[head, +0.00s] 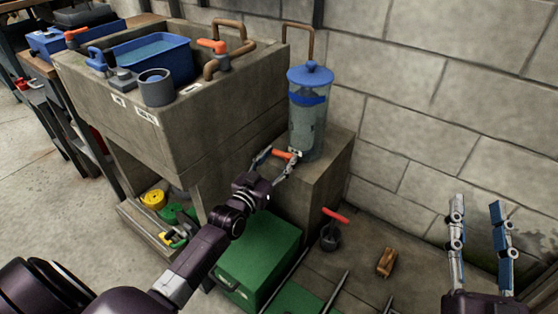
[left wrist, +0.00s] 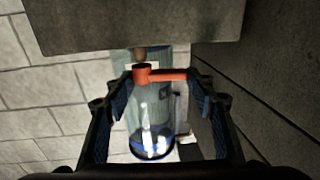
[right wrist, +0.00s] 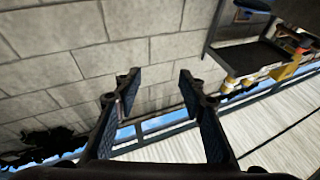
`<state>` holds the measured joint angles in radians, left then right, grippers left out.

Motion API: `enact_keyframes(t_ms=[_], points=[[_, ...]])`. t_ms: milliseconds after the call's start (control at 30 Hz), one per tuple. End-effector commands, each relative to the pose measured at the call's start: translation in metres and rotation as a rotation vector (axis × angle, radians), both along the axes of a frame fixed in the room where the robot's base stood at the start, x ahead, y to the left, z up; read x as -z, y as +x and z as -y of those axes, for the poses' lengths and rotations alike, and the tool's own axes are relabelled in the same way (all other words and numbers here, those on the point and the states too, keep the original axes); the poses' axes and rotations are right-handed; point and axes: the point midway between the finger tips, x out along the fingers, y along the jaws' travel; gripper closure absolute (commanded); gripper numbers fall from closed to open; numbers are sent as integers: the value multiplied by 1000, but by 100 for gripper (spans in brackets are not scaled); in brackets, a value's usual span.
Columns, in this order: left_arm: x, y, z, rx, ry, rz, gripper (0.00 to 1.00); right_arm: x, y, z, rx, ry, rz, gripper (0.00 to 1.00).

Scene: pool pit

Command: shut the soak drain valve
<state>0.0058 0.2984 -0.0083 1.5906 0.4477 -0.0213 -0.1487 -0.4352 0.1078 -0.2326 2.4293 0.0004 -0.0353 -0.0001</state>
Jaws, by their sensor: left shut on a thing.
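A clear cylinder (head: 308,120) with a blue lid stands on a concrete block against the wall. Low on it is a valve with an orange-red lever (head: 283,154). In the left wrist view the lever (left wrist: 168,75) points right from its round hub (left wrist: 142,74), beside a pale label. My left gripper (head: 278,157) is at this valve, its fingers on either side of the hub and lever, shut on it. Which cylinder or basin is the soak one, I cannot read. My right gripper (head: 478,205) is open and empty, away from the valve at the right.
A concrete sink (head: 150,130) at left holds a blue basin (head: 160,58), a grey cup (head: 156,88) and another orange-handled valve (head: 212,46). A green box (head: 258,262), a red-handled dark pot (head: 331,236) and a brown block (head: 387,262) are on the floor.

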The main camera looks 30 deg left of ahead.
Motion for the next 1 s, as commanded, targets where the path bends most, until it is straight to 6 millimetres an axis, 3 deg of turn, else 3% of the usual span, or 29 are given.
enact_keyframes(t_ms=[400,833,867,1000], points=[[-2,4,-4,124,7,6,73,-66,-45,3,-20,104,363,63],[-3,4,-4,137,2,4,73,-76,-54,5,-23,120,416,63],[-3,4,-4,137,2,3,48,-76,-54,5,-23,120,416,63],[-2,4,-4,137,2,2,33,-76,-54,5,-23,120,416,63]])
